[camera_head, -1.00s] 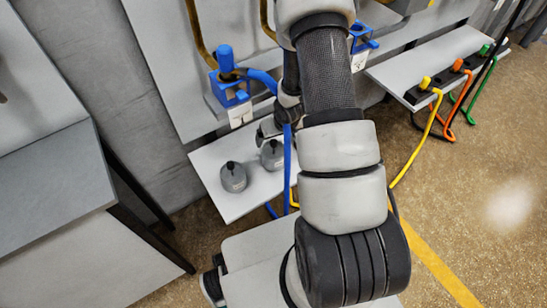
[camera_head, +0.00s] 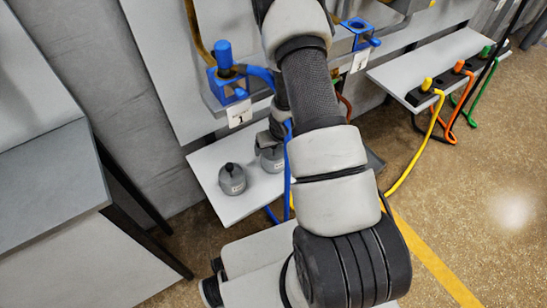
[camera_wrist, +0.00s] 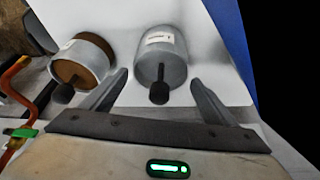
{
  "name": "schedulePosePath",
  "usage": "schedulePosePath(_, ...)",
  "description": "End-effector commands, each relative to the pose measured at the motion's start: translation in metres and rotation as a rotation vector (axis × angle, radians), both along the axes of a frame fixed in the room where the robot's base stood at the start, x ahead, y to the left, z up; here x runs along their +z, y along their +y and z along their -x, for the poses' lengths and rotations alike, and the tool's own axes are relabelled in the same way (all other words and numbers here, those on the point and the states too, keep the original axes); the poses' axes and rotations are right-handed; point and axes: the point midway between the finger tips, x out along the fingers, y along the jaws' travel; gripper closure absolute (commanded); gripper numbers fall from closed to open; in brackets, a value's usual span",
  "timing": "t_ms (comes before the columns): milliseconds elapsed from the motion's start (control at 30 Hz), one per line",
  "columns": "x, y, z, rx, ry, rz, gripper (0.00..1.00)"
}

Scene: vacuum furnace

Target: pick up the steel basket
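No thing shows clearly enough for me to name it the steel basket. In the wrist view my gripper (camera_wrist: 159,77) is open, its two fingers well apart with nothing held. A grey canister (camera_wrist: 170,52) with a white label and a black knob shows beyond the fingers, its knob between them in the picture. A second canister (camera_wrist: 98,52), with a brown end face, lies to its left, outside the left finger.
Blue valves (camera_head: 226,72) and (camera_head: 360,33) sit on the panel above the shelf. A blue hose (camera_head: 287,175) hangs by the pots. At right, a shelf (camera_head: 435,65) carries yellow, orange and green connectors. A grey bench (camera_head: 50,185) stands left. Floor at right is clear.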

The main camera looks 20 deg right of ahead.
Motion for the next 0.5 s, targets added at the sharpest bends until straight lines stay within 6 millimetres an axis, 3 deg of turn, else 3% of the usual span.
schedulePosePath(33,0.0001,0.0,0.0,0.0,0.0,0.0,0.28)
schedulePosePath(300,0.0005,0.0,-0.0001,0.0,-0.001,0.0,0.71)
schedulePosePath(500,0.0009,-0.0001,-0.0001,0.0,-0.001,0.0,0.71)
